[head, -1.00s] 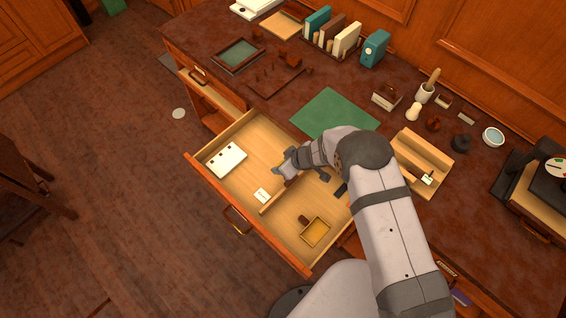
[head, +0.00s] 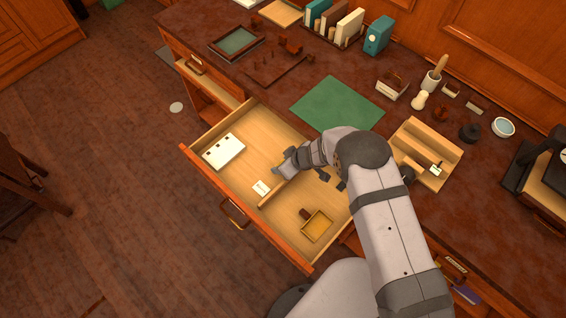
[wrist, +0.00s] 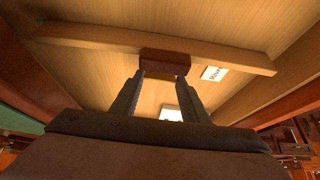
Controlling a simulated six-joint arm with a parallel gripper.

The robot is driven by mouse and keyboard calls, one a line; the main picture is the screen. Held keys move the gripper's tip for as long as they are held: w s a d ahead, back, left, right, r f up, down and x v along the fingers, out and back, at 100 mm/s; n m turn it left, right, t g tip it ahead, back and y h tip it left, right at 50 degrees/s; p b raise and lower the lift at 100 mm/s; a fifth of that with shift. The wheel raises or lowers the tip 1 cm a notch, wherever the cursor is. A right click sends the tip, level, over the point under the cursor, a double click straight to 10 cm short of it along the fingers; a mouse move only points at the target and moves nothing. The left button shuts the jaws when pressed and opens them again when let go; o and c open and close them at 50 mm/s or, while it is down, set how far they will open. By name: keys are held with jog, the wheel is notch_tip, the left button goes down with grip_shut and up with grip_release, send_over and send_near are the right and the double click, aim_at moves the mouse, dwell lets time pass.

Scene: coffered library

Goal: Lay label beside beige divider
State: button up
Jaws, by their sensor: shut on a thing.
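The beige divider (head: 272,200) is a pale wooden strip standing in the open drawer. In the wrist view the divider (wrist: 90,36) runs across the picture. A small white label (head: 261,188) lies on the drawer floor to the left of the divider, near its front end. In the wrist view the label (wrist: 214,73) shows dark lettering and lies close along the divider; I cannot tell whether they touch. My gripper (wrist: 163,76) is over the drawer near the divider, its fingers shut on a small brown block (wrist: 165,62). In the head view my wrist mostly hides the block.
A green mat (head: 338,105) and wooden organizer (head: 440,148) are on the desk. Left drawer floor is partly free.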

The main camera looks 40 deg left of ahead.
jog(key=shift+f, duration=0.2)
jog(key=o, duration=1.1)
jog(key=shift+r, duration=0.1)
jog(key=shift+d+r+p, duration=1.35)
jog(key=shift+d+r, duration=1.05)
jog(key=shift+d, duration=0.1)
jog(key=shift+r, duration=0.1)
jog(key=shift+b+v, duration=0.6)
jog(key=shift+v, duration=3)
